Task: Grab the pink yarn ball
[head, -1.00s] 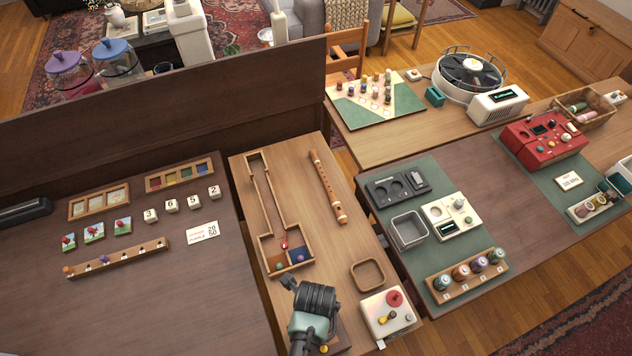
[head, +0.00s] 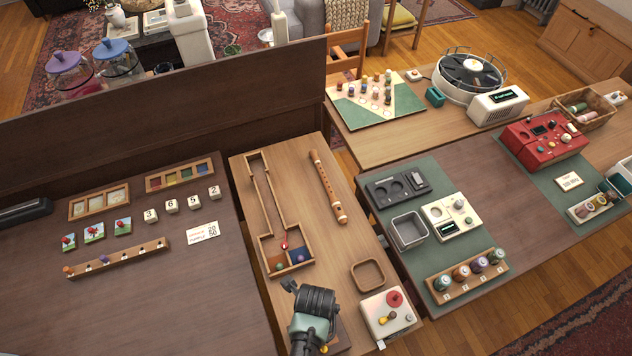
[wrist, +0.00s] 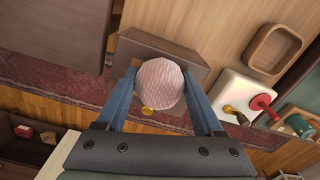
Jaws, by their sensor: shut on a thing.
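The pink yarn ball (wrist: 159,84) is in the wrist view, round and pale pink, between the two blue fingers of my gripper (wrist: 163,90). The fingers touch it on both sides and are shut on it. Below the ball in that view is a grey-brown block or stand (wrist: 132,55) with a small gold disc (wrist: 147,111); I cannot tell whether the ball still touches it. In the head view my gripper (head: 312,318) is at the bottom middle, over the front end of the light wooden table; my arm hides the ball there.
A cream box with a red knob (head: 388,313) stands right of my gripper, with an empty wooden tray (head: 367,275) behind it. A wooden track (head: 286,269) with coloured compartments lies beyond my gripper, and a wooden flute (head: 328,186) further back.

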